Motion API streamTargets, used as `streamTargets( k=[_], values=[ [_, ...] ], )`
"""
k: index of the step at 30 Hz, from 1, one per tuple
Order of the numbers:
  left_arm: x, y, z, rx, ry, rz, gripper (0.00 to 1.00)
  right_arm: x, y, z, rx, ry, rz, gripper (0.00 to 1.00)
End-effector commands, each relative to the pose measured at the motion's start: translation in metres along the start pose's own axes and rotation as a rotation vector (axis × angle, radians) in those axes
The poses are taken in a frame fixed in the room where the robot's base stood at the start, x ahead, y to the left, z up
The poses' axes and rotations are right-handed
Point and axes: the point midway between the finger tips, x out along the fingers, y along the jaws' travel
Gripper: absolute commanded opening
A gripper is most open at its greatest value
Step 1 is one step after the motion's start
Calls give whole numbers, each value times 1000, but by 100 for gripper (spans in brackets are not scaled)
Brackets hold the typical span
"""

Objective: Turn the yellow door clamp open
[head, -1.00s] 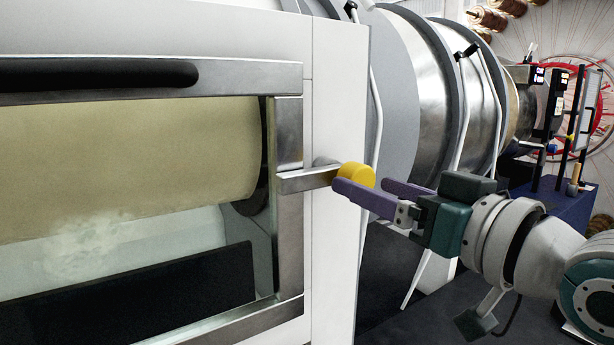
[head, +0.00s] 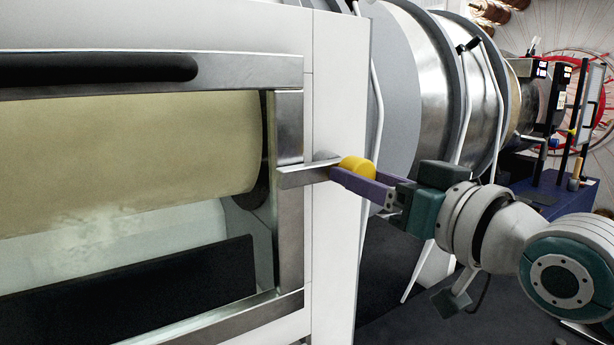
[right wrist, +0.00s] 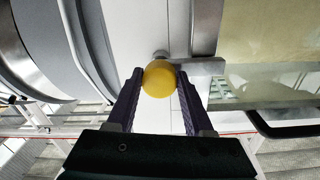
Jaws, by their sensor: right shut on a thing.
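The yellow door clamp knob (head: 357,167) sits on the end of a metal bar (head: 307,175) at the right edge of the glazed door. The bar lies roughly level and overlaps the door's metal frame (head: 289,215). My right gripper (head: 350,174) has its purple fingers closed around the yellow knob. In the right wrist view the knob (right wrist: 159,79) sits between the two fingertips, one on each side. My left gripper is not in view.
A black handle (head: 95,69) runs along the top of the door. A white panel (head: 336,100) stands right of the door, with a large metal drum (head: 445,85) behind. A blue bench (head: 545,190) with equipment is at the far right.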

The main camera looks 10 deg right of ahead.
Motion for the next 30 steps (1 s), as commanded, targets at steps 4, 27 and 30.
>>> streamTargets(
  k=[4,27,30],
  values=[
    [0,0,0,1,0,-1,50,0,0,0,0,0,0,14],
    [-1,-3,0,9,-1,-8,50,0,0,0,15,0,1,0],
    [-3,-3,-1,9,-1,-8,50,0,0,-1,42,-1,1,0]
  ],
)
